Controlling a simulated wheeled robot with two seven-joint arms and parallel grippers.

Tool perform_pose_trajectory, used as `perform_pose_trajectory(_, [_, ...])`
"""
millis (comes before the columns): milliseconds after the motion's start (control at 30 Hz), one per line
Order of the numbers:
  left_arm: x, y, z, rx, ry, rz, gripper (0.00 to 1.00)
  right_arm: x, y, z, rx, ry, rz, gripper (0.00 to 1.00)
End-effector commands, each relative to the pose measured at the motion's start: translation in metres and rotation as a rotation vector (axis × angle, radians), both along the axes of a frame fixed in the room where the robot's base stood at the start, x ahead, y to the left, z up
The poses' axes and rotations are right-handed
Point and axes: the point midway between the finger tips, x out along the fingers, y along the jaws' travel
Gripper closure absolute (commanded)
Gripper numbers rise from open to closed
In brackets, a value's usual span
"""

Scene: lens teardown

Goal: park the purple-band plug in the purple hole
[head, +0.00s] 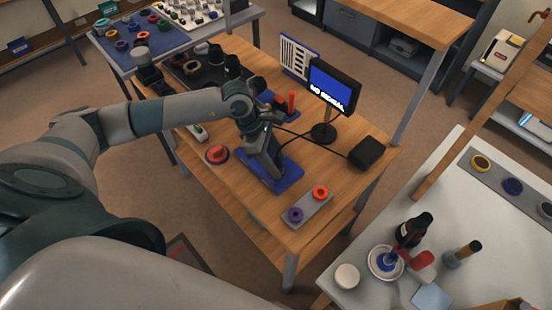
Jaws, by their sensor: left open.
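A grey block near the front corner of the wooden table has a purple ring (295,214) with a dark centre, which looks like the purple hole. An orange ring (320,192) is at its other end. My left gripper (272,172) is over a blue mat (286,179), to the upper left of the grey block. It is open, but its fingertips are dark and hard to make out. I cannot pick out the purple-band plug; it may be hidden by the gripper or too small to tell. My right gripper is not in view.
A monitor (333,86) reading "NO SIGNAL" and a black box (366,152) stand right of my arm, with cables nearby. A red button (217,154) is to the left. A white table (440,200) at right holds a brown bottle (413,230) and a dish (376,272).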

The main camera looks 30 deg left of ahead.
Motion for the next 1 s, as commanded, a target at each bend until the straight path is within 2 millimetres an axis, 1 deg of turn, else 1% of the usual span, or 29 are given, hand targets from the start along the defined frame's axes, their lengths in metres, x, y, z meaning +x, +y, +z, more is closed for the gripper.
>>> perform_pose_trajectory(267, [0.0,-0.0001,-0.0011,0.001,0.0,0.0,0.57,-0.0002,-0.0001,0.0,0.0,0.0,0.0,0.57])
perform_pose_trajectory(367, [-0.0001,-0.0001,-0.001,0.001,0.0,0.0,0.79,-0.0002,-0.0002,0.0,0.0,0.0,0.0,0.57])
perform_pose_trajectory(400, [-0.0001,-0.0001,-0.001,0.001,0.0,0.0,0.88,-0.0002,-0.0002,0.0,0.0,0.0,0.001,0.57])
perform_pose_trajectory(433, [-0.0001,-0.0001,-0.0009,0.001,0.0,0.0,0.95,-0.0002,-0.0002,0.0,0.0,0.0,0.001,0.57])
perform_pose_trajectory(467, [-0.0001,-0.0001,-0.0009,0.001,0.0,0.0,1.0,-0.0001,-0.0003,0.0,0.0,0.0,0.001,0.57])
perform_pose_trajectory(500, [-0.0001,-0.0001,-0.0009,0.001,0.0,0.0,1.0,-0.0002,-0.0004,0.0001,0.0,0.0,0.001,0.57])
perform_pose_trajectory(533, [0.0,-0.0001,-0.0009,0.001,0.0,0.0,0.84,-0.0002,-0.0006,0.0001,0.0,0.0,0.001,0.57])
perform_pose_trajectory(600, [0.0,0.0,-0.0009,0.001,0.0,0.0,1.0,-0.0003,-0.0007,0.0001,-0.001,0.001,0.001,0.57])
perform_pose_trajectory(1000, [0.0001,0.0,0.0013,0.001,0.0,0.0,1.0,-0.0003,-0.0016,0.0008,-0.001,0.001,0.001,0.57])
